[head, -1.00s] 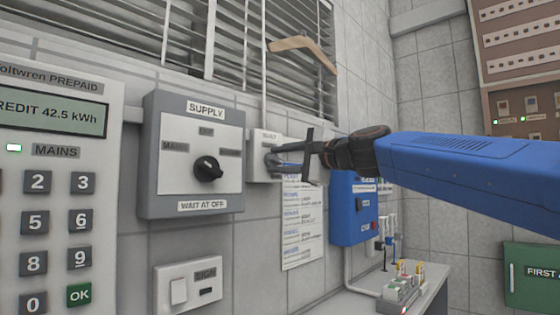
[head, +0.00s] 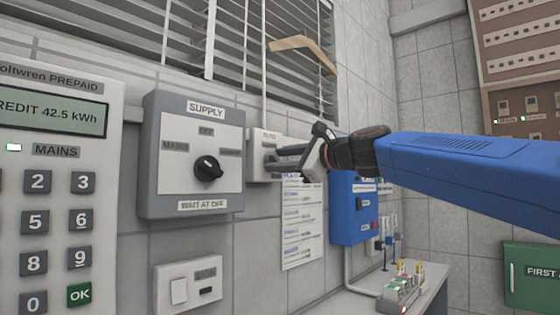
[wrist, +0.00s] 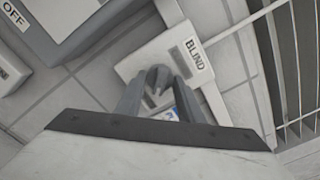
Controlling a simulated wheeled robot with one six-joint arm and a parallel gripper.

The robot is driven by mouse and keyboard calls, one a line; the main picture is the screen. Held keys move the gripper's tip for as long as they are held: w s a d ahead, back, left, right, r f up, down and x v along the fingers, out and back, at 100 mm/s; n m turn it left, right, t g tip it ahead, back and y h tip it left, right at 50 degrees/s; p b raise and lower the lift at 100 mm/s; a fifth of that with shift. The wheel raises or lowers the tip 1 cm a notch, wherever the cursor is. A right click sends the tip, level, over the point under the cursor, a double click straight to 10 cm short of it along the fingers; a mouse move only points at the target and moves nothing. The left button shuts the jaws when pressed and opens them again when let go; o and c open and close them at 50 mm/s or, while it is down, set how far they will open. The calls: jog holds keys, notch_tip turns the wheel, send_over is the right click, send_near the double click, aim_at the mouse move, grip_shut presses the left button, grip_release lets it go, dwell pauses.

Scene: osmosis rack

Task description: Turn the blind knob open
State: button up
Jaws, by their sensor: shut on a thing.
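The blind knob (wrist: 158,76) is a small grey knob on a white box (wrist: 137,66) labelled BLIND, fixed to the tiled wall. In the head view the blind box (head: 257,147) is right of the supply switch box, and my gripper largely hides its knob. My gripper (head: 277,159) reaches in from the right with its fingertips at the knob. In the wrist view my gripper (wrist: 157,85) has its two fingers on either side of the knob, shut on it, and the picture is tilted. The blind (head: 240,40) hangs above, with gaps showing between its slats.
The grey supply switch box (head: 192,195) with a black knob is close on the left. A keypad meter (head: 60,210) stands further left. A blue box (head: 343,225) is on the wall below my arm. A paper sheet (head: 302,230) hangs under the blind box.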

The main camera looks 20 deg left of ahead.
jog(key=shift+f, duration=0.1)
jog(key=o, duration=1.1)
jog(key=shift+c, duration=0.2)
jog(key=v, duration=1.7)
jog(key=shift+d, duration=0.2)
jog(key=shift+s, duration=0.1)
